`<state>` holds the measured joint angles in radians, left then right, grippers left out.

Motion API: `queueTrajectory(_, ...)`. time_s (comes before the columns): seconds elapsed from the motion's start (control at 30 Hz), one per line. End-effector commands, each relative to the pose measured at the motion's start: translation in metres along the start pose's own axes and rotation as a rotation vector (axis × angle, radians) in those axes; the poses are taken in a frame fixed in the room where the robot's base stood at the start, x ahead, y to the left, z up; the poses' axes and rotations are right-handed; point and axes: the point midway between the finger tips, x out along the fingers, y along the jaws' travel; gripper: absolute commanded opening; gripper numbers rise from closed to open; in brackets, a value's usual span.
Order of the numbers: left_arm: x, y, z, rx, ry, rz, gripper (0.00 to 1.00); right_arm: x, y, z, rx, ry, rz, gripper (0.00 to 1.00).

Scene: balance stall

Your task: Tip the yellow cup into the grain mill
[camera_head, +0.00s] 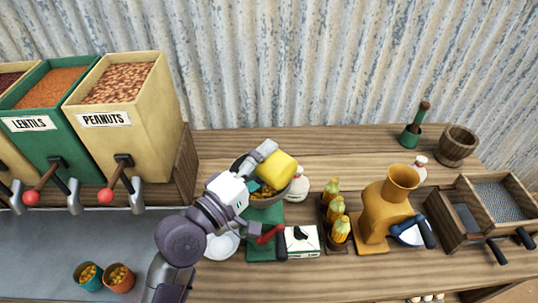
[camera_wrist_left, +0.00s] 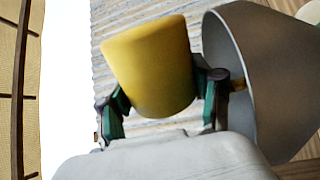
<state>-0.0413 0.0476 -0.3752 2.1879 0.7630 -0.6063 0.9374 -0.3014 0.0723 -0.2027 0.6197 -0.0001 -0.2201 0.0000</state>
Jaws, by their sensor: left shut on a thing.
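The yellow cup (camera_head: 280,167) is held by my left gripper (camera_head: 258,168) and sits tilted over a dark grey hopper. In the left wrist view the cup (camera_wrist_left: 150,65) is between both fingers (camera_wrist_left: 162,98), with its inside hidden. The hopper belongs to what looks like the grain mill (camera_head: 265,217), green with a red-handled crank, partly hidden by my arm. Orange-yellow pieces show in the hopper below the cup. The grey hopper wall (camera_wrist_left: 275,75) is close beside the right finger in the left wrist view. My right gripper is not in view.
A white box (camera_head: 302,241) and white plate (camera_head: 221,245) lie near the mill. Two small filled cups (camera_head: 119,278) stand front left. Lentil and peanut bins (camera_head: 125,105) are at left.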

Motion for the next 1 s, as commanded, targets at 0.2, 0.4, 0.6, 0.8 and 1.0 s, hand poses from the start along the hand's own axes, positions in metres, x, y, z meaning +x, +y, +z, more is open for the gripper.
queueTrajectory(0.2,0.000,-0.004,-0.002,-0.118,0.003,-0.011,0.26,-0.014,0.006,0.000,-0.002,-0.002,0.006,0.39)
queueTrajectory(0.4,0.000,-0.005,-0.005,-0.199,0.008,-0.017,0.26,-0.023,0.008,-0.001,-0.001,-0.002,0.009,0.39)
queueTrajectory(0.6,0.000,-0.004,-0.009,-0.280,0.013,-0.018,0.26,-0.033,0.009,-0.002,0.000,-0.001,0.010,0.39)
queueTrajectory(0.8,0.001,-0.002,-0.014,-0.364,0.020,-0.016,0.26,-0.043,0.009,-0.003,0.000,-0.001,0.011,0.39)
queueTrajectory(1.0,0.001,0.000,-0.019,-0.439,0.028,-0.012,0.26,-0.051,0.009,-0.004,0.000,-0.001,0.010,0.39)
